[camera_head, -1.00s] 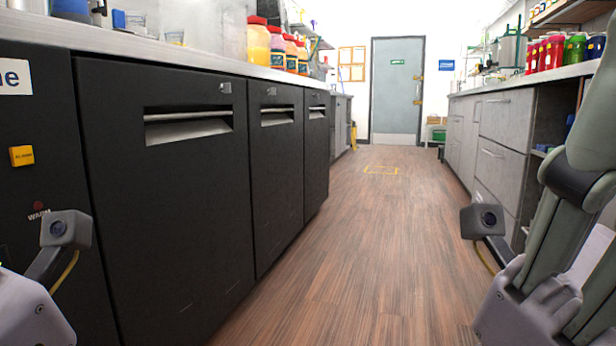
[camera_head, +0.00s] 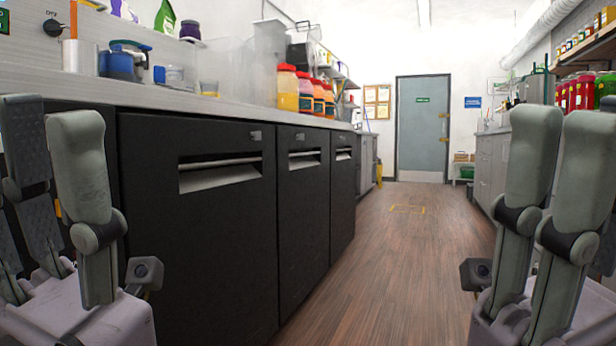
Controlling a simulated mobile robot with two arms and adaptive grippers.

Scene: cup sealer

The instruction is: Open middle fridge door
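The middle fridge door (camera_head: 303,215) is a black panel in the under-counter row on the left. It looks closed, with a recessed handle slot (camera_head: 304,158) near its top. My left gripper (camera_head: 45,125) is at the left edge, open and empty, in front of the counter and well short of the middle door. My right gripper (camera_head: 560,135) is at the right edge, over the aisle side; its fingers partly overlap in this view but look parted, with nothing between them. It is away from the fridge row.
The near fridge door (camera_head: 215,260) and the far fridge door (camera_head: 343,195) look closed. Jars (camera_head: 305,95) and bottles stand on the counter (camera_head: 160,97) above. The wooden aisle floor (camera_head: 390,260) is clear towards the grey end door (camera_head: 422,130). Cabinets line the right side.

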